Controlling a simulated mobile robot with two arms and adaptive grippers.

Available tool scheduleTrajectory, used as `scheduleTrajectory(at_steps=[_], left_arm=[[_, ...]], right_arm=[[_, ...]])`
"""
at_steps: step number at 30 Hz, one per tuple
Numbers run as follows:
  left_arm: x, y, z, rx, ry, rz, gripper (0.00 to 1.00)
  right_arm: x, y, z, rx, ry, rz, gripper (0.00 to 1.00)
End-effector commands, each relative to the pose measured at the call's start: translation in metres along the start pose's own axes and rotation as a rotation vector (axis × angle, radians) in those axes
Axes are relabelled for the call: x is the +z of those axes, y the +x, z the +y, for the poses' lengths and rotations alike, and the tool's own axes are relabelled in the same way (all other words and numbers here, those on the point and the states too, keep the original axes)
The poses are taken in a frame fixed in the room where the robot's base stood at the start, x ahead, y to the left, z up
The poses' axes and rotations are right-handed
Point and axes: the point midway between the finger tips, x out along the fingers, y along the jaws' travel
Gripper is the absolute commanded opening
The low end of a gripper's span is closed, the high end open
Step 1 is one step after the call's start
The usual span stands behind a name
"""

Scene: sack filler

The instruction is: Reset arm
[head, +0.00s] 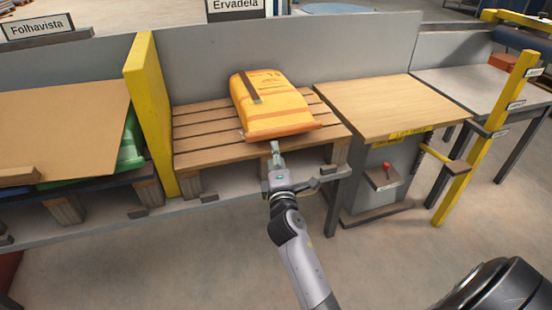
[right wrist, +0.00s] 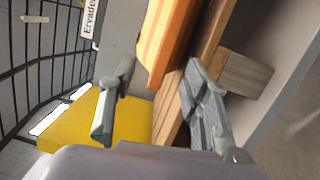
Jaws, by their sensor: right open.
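A yellow-orange sack (head: 270,100) with a dark strip on its upper left lies on a wooden pallet (head: 200,140) in the middle bay. My right gripper (head: 275,150) is just in front of the sack's near edge, over the pallet's front edge. In the right wrist view my right gripper (right wrist: 158,75) has its two fingers spread with nothing held between them. The sack (right wrist: 165,40) shows beyond and between the fingertips, and the pallet (right wrist: 212,45) runs beside the right finger. Whether a finger touches the pallet or sack is unclear. My left gripper is out of view.
A yellow post (head: 150,110) stands left of the pallet. A wooden-topped table (head: 385,105) with a red-knobbed box (head: 383,177) stands to the right, then a yellow frame (head: 485,135). A cardboard sheet (head: 65,130) fills the left bay. The floor in front is clear.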

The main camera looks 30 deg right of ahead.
Motion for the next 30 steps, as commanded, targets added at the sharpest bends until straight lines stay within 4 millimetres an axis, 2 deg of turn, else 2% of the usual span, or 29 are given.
scheduleTrajectory(at_steps=[20,23,26,30], left_arm=[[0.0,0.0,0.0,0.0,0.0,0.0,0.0],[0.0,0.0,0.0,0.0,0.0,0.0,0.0],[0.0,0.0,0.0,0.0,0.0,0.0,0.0],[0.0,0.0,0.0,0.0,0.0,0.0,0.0]], right_arm=[[0.002,-0.008,-0.002,-0.01,0.032,0.001,0.44],[0.005,-0.027,-0.01,-0.058,0.173,0.008,0.44],[0.003,-0.062,-0.025,-0.168,0.432,0.026,0.44],[-0.013,-0.117,-0.043,-0.368,0.773,0.049,0.44]])
